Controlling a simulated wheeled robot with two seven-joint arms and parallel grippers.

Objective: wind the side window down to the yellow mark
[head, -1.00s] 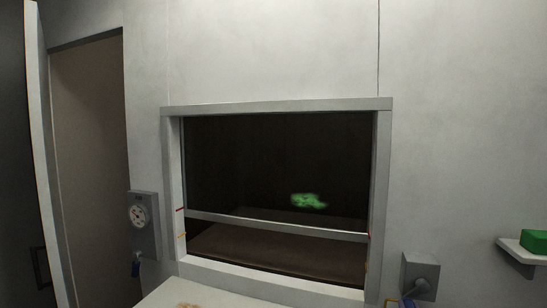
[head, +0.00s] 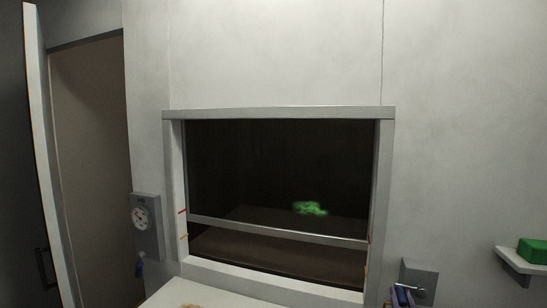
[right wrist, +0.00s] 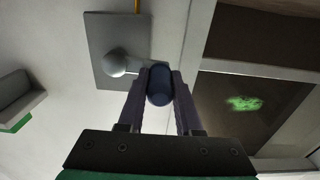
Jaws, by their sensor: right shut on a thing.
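The side window (head: 277,180) is a dark pane in a pale frame. Its pale bottom bar (head: 277,231) crosses low in the opening, with a gap below. On the left jamb, a red mark (head: 182,212) is just above the bar's height and a yellow mark (head: 184,237) is below it. A grey crank box (head: 422,274) is right of the window. My right gripper (head: 403,295) is at its crank. In the right wrist view its fingers (right wrist: 159,92) are shut on the blue crank grip (right wrist: 159,86). My left gripper is out of view.
A gauge box (head: 146,225) with a blue-ended lever is left of the window. A small shelf (head: 517,261) at right holds a green block (head: 532,250). An open doorway is at far left. A pale ledge (head: 195,294) lies below the window. A green glow (head: 310,208) shows through the pane.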

